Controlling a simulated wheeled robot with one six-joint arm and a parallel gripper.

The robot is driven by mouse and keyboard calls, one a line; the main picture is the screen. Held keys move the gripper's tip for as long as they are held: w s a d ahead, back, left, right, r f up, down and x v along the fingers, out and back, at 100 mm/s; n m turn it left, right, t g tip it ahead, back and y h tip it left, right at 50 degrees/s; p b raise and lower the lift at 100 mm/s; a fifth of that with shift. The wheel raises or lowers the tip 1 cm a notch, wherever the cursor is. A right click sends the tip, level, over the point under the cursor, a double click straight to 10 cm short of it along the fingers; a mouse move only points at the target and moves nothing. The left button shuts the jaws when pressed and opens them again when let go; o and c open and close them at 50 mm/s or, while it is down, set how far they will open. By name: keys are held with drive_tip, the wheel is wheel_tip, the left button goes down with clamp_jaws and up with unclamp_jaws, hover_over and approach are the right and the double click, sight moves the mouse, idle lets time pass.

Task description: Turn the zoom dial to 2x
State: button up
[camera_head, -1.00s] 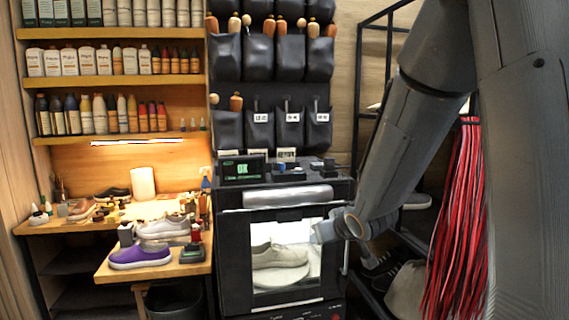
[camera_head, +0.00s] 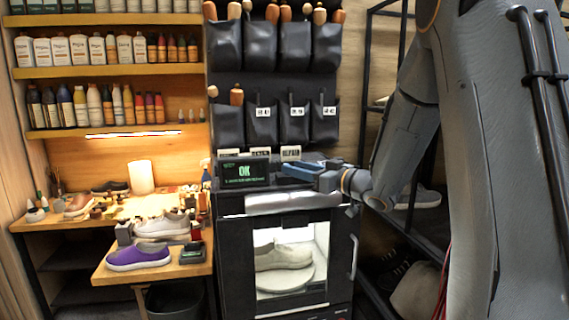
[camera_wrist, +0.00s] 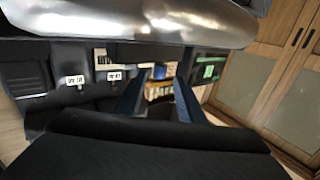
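I cannot make out a zoom dial in either view. The black cabinet (camera_head: 231,262) has a lit window with a pale sneaker (camera_head: 284,256) on a round plate inside. A small display (camera_head: 243,172) reading OK in green stands on its top at the left; its green text also shows in the wrist view (camera_wrist: 208,72). My gripper (camera_head: 290,171) is just above the cabinet top, right of the display, and hides part of the top. In the wrist view its two dark blue fingers (camera_wrist: 160,98) are apart with nothing between them.
A silvery rounded bar (camera_head: 293,202) runs along the cabinet's upper front. A door handle (camera_head: 354,258) is at its right. Black pockets with tools (camera_head: 262,122) hang behind. A workbench with a purple shoe (camera_head: 139,256) stands at the left, a dark rack at the right.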

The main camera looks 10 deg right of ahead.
drive_tip(key=shift+p+x, duration=0.65)
drive_tip(key=shift+x, duration=1.55)
clamp_jaws()
